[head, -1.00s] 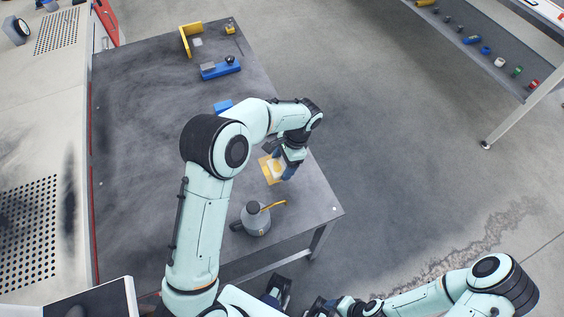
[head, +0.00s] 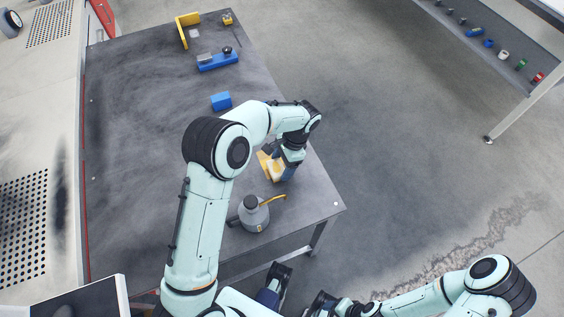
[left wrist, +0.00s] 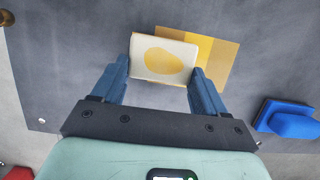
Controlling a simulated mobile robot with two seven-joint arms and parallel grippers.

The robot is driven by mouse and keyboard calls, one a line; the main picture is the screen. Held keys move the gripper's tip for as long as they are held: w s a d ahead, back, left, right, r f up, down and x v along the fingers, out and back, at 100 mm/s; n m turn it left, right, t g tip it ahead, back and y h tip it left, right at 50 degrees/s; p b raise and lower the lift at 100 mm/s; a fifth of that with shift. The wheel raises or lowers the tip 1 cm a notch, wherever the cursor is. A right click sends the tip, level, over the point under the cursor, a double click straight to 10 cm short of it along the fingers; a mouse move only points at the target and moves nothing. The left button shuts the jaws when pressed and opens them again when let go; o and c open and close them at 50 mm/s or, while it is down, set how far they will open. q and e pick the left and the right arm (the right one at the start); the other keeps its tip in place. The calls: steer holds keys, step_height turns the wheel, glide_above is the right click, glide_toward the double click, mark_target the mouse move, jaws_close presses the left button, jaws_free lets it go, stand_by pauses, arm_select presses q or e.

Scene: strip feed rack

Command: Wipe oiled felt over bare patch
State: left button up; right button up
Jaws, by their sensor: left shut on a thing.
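My left gripper (head: 280,168) is shut on a cream felt pad with a yellow oil stain. In the left wrist view the felt (left wrist: 150,72) sits between the two blue fingers (left wrist: 163,82). It covers part of a yellow strip (left wrist: 222,62), which sticks out at the far side and right, with bands of lighter and darker yellow. I cannot tell whether felt and strip touch. In the head view the strip (head: 264,160) lies near the table's right edge. A bare patch is not clear; the felt may hide it. My right gripper (head: 277,282) is low at the front, beyond the table.
A grey oil can (head: 253,215) with a yellow spout stands near the front table edge. A blue block (head: 221,101) lies behind my left arm. A blue fixture (head: 217,61) and yellow bracket (head: 187,30) stand farther back. The table's left part (head: 130,150) is clear.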

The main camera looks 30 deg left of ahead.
arm_select(q)
steer(key=shift+f, duration=0.6)
steer(key=o, duration=0.9)
steer(key=shift+r, duration=0.35)
steer(key=c, duration=0.7)
